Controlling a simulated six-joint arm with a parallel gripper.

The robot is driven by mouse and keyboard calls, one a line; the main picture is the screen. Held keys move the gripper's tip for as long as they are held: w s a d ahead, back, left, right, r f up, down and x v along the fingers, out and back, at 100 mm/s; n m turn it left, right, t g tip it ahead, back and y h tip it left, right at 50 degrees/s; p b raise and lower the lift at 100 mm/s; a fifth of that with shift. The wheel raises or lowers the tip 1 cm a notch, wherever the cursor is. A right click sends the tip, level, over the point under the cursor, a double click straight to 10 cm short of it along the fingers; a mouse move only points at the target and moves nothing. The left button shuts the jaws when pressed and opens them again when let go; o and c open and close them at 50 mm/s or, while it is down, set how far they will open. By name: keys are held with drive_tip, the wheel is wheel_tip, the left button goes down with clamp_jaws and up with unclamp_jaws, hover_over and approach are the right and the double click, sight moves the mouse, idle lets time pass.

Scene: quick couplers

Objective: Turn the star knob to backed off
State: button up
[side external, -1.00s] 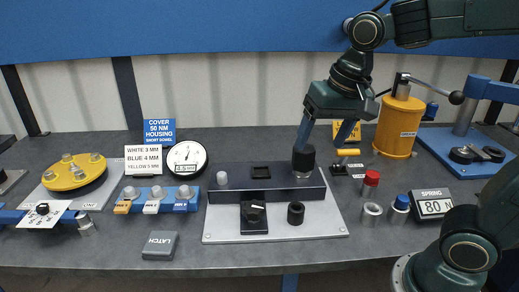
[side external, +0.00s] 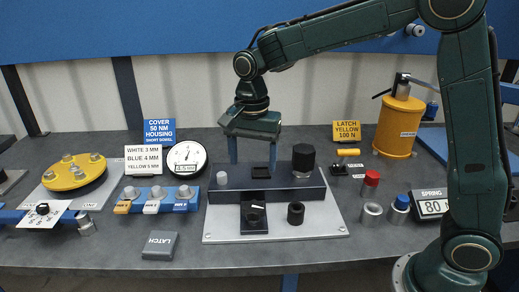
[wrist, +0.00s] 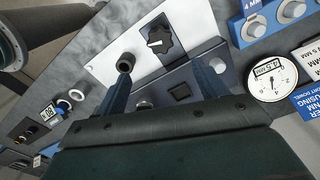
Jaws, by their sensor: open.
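The star knob (side external: 254,214) is black, with a white pointer mark, and sits on a dark mount at the front of the light grey plate (side external: 322,225). In the wrist view the star knob (wrist: 159,41) shows its lobed outline beyond the fingertips; its pointer mark lies roughly across the picture. My gripper (side external: 253,160) is open and empty, pointing down over the dark block (side external: 315,185) behind the knob, apart from the knob. In the wrist view the fingers of my gripper (wrist: 163,74) are spread wide. Any position label by the knob is too small to read.
A tall black cylinder (side external: 303,163) stands on the block to the right of my gripper. A light knob (side external: 222,178) is at the block's left. A short black hollow cylinder (side external: 296,213) stands right of the star knob. The plate's front left is clear.

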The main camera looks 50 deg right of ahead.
sight(254, 206)
drive_tip(key=shift+f, duration=0.15)
drive_tip(key=shift+f, duration=6.8)
drive_tip(key=c, duration=1)
drive_tip(key=shift+o, duration=0.2)
